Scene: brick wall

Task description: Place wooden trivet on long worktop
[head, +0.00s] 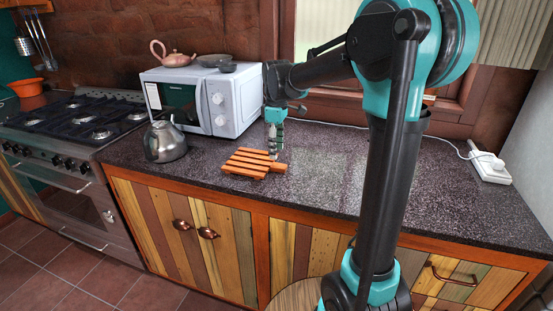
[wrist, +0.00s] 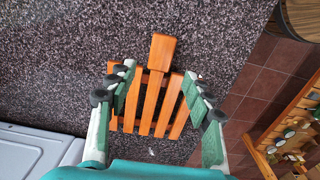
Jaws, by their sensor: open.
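The wooden trivet (head: 252,163), orange slats with a short handle, lies flat on the dark speckled long worktop (head: 325,170), near its front edge. In the wrist view the trivet (wrist: 155,98) has its handle pointing up in the picture. My gripper (head: 274,148) is open and points down at the trivet's handle side. In the wrist view my gripper (wrist: 160,82) has its two green-padded fingers on either side of the slats. I cannot tell whether the fingers touch the trivet.
A kettle (head: 165,141) stands left of the trivet. A white microwave (head: 204,98) is behind, with a teapot (head: 172,54) and bowls on top. The stove (head: 85,119) is further left. A white power strip (head: 490,168) lies at the right. The worktop's middle is clear.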

